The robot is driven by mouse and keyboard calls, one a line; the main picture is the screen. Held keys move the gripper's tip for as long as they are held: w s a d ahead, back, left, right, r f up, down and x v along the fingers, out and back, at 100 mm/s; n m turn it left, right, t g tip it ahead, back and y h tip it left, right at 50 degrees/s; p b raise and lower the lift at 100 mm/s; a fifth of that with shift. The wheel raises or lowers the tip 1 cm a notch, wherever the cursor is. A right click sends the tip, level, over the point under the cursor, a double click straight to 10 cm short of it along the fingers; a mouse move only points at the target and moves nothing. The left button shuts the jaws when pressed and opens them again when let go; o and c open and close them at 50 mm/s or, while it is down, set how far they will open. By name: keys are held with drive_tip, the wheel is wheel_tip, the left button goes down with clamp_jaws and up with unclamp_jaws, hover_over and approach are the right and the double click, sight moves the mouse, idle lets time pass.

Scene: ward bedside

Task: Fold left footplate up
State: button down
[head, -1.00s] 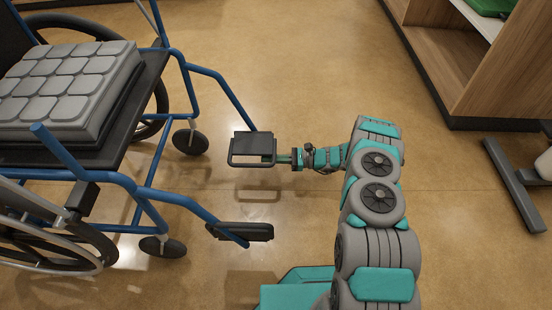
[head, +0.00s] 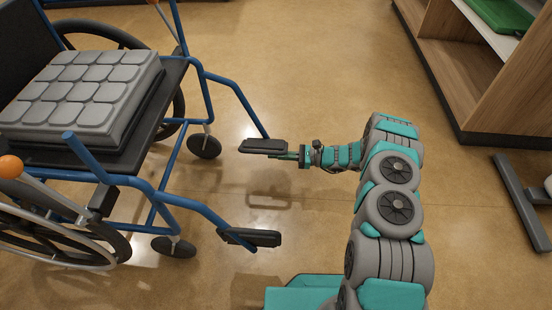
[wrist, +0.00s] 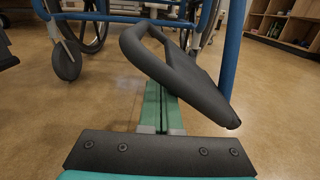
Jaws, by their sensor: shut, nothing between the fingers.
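The wheelchair's left footplate (head: 264,146), the dark one on the far side, looks narrow and steeply raised in the head view. In the wrist view it is a dark looped plate (wrist: 180,68), tilted across the picture and attached near the blue leg tube. My gripper (head: 288,156) is shut and empty, its fingers at the footplate's right end and lower edge. The green fingers (wrist: 160,98) reach under the plate in the wrist view, and their tips are partly hidden by it. I cannot tell whether they touch it.
The other footplate (head: 250,238) is on the near side and also looks narrow. A grey cushion (head: 85,85) lies on the wheelchair seat. Front casters (head: 204,146) stand behind the footplates. A wooden shelf unit (head: 480,90) is at the right. The floor between is clear.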

sight(277, 146)
drive_tip(key=shift+w+r, duration=0.3)
drive_tip(key=shift+r, duration=0.55)
drive_tip(key=shift+w+r, duration=0.85)
drive_tip(key=shift+r, duration=0.15)
drive_tip(key=shift+w+d+r, duration=0.1)
drive_tip(key=shift+w+r, duration=0.7)
drive_tip(key=shift+w, duration=0.25)
drive_tip(key=shift+w+r+b, duration=0.2)
drive_tip(key=shift+w+r, duration=0.05)
drive_tip(key=shift+w, duration=0.4)
drive_tip(key=shift+w+r+b, duration=0.15)
drive_tip(key=shift+w+r, duration=0.05)
drive_tip(key=shift+w, duration=0.4)
drive_tip(key=shift+w+d, duration=0.1)
drive_tip(key=shift+w, duration=0.5)
drive_tip(key=shift+w+r+b, duration=0.25)
drive_tip(key=shift+w+b, duration=0.05)
drive_tip(key=shift+w, duration=0.4)
